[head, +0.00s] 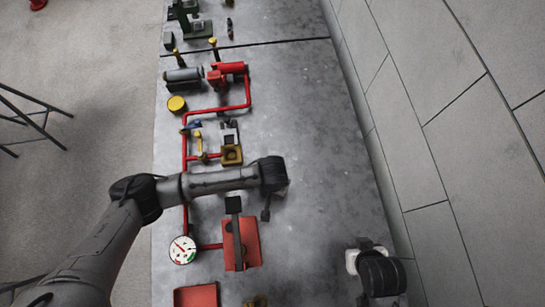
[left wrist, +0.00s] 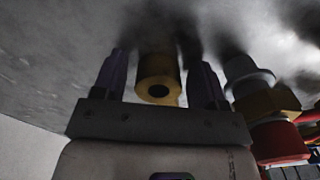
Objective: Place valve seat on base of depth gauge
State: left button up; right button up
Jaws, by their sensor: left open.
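A brass cylinder with a dark hole in its end, likely the valve seat (left wrist: 157,72), sits between the two spread fingers of my left gripper (left wrist: 160,60) in the left wrist view. Gaps show on both sides of it. In the head view my left gripper (head: 266,212) hangs at the end of the arm over the bench, and its wrist hides what is below. I cannot tell for sure which part is the depth gauge; a grey upright with a brass square base (head: 231,156) stands behind the arm. My right arm's end shows at lower right; its fingers are not clear.
A red tray (head: 250,243) with a dark bar across it lies in front of the arm, beside a round dial gauge (head: 182,250). Red pipes (head: 228,108) run behind. A grey, brass and red fitting (left wrist: 265,102) stands close right of the left gripper. The bench's right side is clear.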

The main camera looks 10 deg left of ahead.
pick_arm(q)
jog(key=shift+r, duration=0.15)
notch_tip(320, 180, up, 11)
jog(key=p, duration=0.1)
jog(key=shift+o, duration=1.1)
jog(key=shift+r+p, duration=0.3)
jog(key=shift+r, duration=0.25)
pick_arm(e)
jog(key=shift+a+r, duration=0.15)
jog(key=shift+r, duration=0.65)
